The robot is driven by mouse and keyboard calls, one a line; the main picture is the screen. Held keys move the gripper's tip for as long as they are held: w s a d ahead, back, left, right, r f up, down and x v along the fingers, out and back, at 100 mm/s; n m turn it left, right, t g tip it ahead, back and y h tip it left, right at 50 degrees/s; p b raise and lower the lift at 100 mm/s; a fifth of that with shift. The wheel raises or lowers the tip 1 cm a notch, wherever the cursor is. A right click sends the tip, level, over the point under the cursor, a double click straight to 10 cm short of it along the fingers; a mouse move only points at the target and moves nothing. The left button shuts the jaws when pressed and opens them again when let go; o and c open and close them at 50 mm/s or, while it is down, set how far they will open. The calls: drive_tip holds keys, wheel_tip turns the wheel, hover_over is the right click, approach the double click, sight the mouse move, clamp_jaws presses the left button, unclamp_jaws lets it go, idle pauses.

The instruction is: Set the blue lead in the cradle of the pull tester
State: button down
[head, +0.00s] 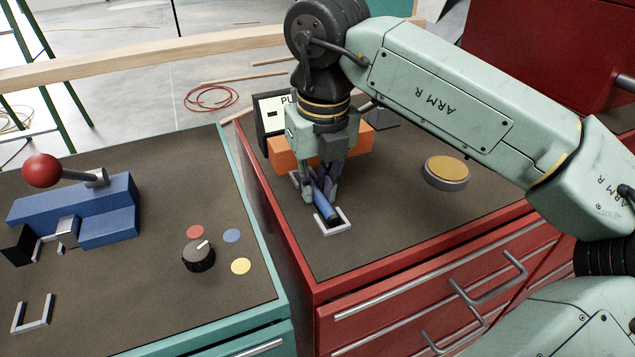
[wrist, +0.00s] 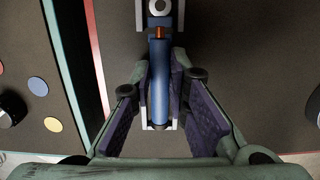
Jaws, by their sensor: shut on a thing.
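My gripper (head: 321,192) is shut on the blue lead (head: 325,208) over the red cabinet's top. In the wrist view the blue lead (wrist: 160,88) runs lengthwise between the finger pads, with a copper-coloured tip at its far end. The pull tester (head: 283,152) is orange, with a sign partly hidden by my wrist. Its cradle (head: 346,222) shows as pale grey brackets; the lead's near end is within the near bracket's outline. In the wrist view the cradle (wrist: 178,122) shows beside and below the lead. I cannot tell whether the lead touches it.
A yellow-topped round button (head: 446,170) stands to the right on the red cabinet. On the teal cabinet at left are a blue lever device (head: 85,215) with a red ball, a black knob (head: 198,256) and coloured discs. A gap separates the cabinets.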

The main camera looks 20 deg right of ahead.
drive_tip(key=c, duration=1.5)
unclamp_jaws()
drive_tip(key=shift+o, duration=0.2)
drive_tip(key=r, duration=0.5)
drive_tip(key=s+r, duration=0.1)
drive_tip(key=r, duration=0.1)
drive_tip(key=shift+r, duration=0.25)
